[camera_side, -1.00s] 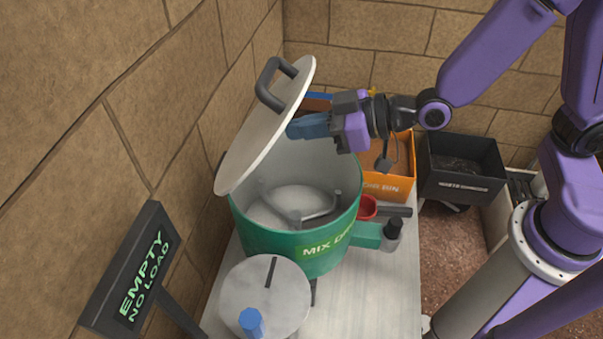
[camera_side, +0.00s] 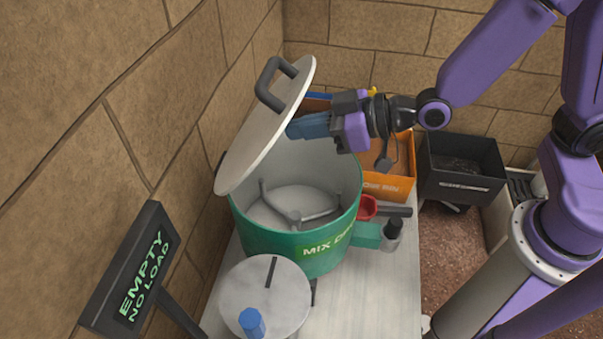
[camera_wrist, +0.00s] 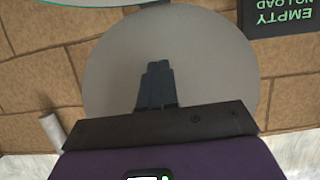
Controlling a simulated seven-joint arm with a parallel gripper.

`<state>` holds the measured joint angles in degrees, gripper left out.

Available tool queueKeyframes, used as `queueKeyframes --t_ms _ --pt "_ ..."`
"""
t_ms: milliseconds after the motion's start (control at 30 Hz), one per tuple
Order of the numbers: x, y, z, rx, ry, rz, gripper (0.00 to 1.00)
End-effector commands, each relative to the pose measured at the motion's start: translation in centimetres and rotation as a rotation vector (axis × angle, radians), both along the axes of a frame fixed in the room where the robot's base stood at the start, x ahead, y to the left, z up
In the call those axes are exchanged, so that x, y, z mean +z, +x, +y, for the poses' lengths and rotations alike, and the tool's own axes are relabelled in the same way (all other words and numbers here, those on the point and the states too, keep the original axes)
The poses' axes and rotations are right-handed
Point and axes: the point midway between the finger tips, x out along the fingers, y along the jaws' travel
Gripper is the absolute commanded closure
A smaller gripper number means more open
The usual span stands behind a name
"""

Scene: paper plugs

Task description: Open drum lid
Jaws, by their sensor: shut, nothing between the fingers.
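The green mix drum (camera_side: 275,236) stands on a pale bench, its mouth uncovered and a three-armed grey paddle (camera_side: 296,209) visible inside. Its pale round lid (camera_side: 248,150) is raised and tilted back toward the left wall, with a dark handle (camera_side: 270,85) on its outer face. My gripper (camera_side: 291,130) is shut and empty, with its blue fingertips at the lid's inner face. Whether they touch it I cannot tell. In the wrist view the shut fingers (camera_wrist: 157,68) lie in front of the lid's grey disc (camera_wrist: 210,60).
A sign reading "EMPTY NO LOAD" (camera_side: 137,275) stands at front left. A grey round disc with a blue knob (camera_side: 252,322) is in front of the drum. An orange bin (camera_side: 385,187), red cup (camera_side: 367,207) and black bin (camera_side: 461,170) are to the right. Brick walls close the left and back.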

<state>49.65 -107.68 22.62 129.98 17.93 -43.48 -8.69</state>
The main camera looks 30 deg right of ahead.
Motion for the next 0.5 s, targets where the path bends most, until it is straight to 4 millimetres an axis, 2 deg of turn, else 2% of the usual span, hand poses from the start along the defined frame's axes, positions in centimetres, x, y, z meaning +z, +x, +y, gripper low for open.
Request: queueKeyframes --t_ms 500 --pt "0.0 1.7 1.8 0.0 0.001 -0.001 1.0"
